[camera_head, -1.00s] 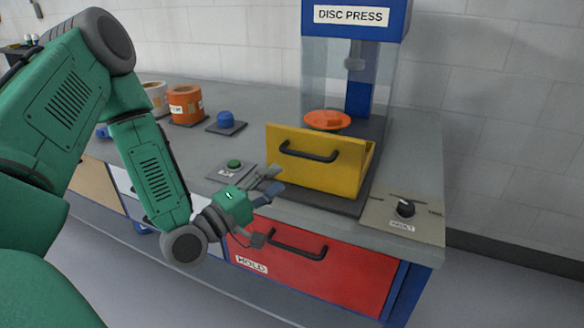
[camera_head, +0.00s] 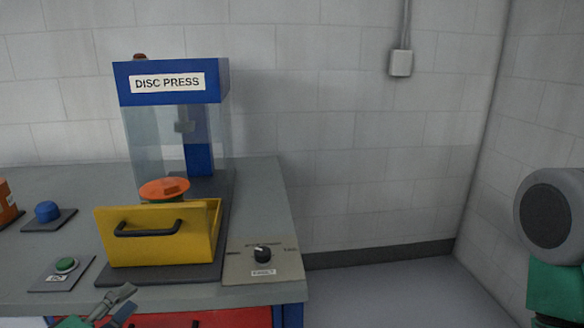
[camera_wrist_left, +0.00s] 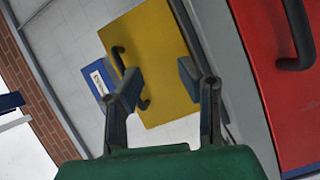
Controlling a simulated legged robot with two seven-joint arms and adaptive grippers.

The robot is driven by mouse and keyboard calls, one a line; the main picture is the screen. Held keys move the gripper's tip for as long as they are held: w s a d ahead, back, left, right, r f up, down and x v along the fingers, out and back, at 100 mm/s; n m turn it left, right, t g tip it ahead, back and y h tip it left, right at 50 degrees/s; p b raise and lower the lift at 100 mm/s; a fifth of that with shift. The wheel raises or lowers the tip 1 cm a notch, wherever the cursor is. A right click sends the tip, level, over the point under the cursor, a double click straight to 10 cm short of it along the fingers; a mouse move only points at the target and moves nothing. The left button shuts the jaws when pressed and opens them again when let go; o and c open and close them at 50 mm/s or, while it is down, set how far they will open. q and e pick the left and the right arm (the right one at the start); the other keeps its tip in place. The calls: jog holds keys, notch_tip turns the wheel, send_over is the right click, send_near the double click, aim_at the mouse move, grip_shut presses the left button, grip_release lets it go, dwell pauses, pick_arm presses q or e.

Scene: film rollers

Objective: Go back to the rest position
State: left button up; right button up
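My left gripper (camera_head: 127,301) shows at the bottom left of the head view, in front of the bench edge and below the yellow drawer. In the left wrist view its two fingers (camera_wrist_left: 158,72) are spread apart, with nothing between them. The yellow drawer (camera_head: 150,245) with a black handle stands out at the front of the disc press (camera_head: 168,84); the gripper is apart from it in the head view. My right arm (camera_head: 553,230) shows at the right edge; its gripper is outside the picture.
An orange part (camera_head: 165,188) shows behind the yellow drawer front. A green button (camera_head: 66,265), a blue button (camera_head: 48,211) and a black knob (camera_head: 262,254) are on the bench (camera_head: 258,190). A red drawer (camera_head: 220,319) is below. The floor to the right is clear.

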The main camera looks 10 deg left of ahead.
pick_arm(q)
jog(key=s+d+f+m+g+y, duration=0.1)
jog(key=s+d+f+m+g, duration=0.3)
jog(key=f, duration=0.4)
jog(key=s+d+f+m+g, duration=0.2)
jog(key=s+f+m+g, duration=0.25)
jog(key=f, duration=0.35)
jog(key=s+f+m+g+y, duration=0.3)
jog(key=s+f+g, duration=0.4)
jog(key=s, duration=0.6)
jog(key=shift+s+d+f+m+g, duration=0.25)
jog(key=shift+s+f+m+g, duration=0.15)
jog(key=shift+m, duration=0.45)
jog(key=shift+r, duration=0.1)
jog(key=shift+w, duration=0.15)
